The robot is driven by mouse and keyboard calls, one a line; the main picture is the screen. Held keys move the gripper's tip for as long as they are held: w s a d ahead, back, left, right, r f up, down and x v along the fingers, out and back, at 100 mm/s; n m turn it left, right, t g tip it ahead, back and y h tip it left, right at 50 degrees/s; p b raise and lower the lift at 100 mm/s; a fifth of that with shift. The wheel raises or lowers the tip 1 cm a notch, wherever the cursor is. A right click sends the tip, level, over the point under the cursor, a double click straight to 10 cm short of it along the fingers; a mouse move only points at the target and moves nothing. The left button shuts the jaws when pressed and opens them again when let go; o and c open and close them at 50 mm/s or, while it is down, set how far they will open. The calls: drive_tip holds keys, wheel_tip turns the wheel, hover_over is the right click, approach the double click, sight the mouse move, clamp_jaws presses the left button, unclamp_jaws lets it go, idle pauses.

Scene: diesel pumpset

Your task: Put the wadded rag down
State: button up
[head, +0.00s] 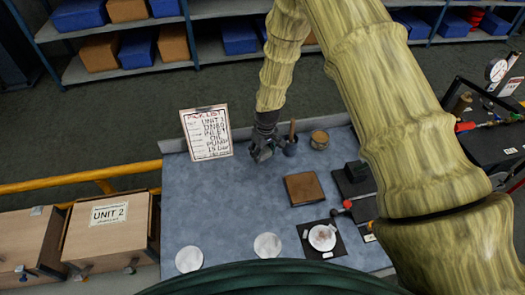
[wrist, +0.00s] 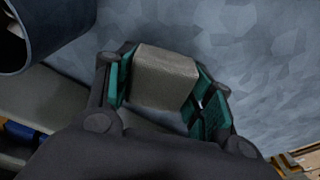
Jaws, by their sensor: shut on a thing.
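The wadded rag (wrist: 165,75) shows in the wrist view as a grey-beige, block-shaped lump. It sits between the teal pads of my gripper (wrist: 163,92), which is shut on it. In the head view my gripper (head: 262,154) is over the back part of the blue-grey bench top (head: 225,205), just left of a dark cup. The rag cannot be made out clearly there. I cannot tell whether the rag touches the bench.
The dark cup (head: 291,148) holds a wooden-handled tool, close to my gripper. A pick list board (head: 206,133) stands at the back left. A brown pad (head: 304,188) and two pale discs (head: 267,246) lie on the bench. The bench's left middle is clear.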

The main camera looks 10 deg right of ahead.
sight(264, 152)
drive_tip(key=o, duration=1.1)
drive_tip(key=shift+o, duration=0.2)
drive_tip(key=shift+r, duration=0.25)
wheel_tip(264, 152, up, 12)
drive_tip(key=s+b, duration=0.1)
drive_tip(key=b, duration=0.3)
drive_tip(key=shift+s+d+f+b, duration=0.15)
drive_tip(key=shift+s+d+b, duration=0.05)
drive_tip(key=shift+d+b, duration=0.1)
drive_tip(key=shift+a, duration=0.1)
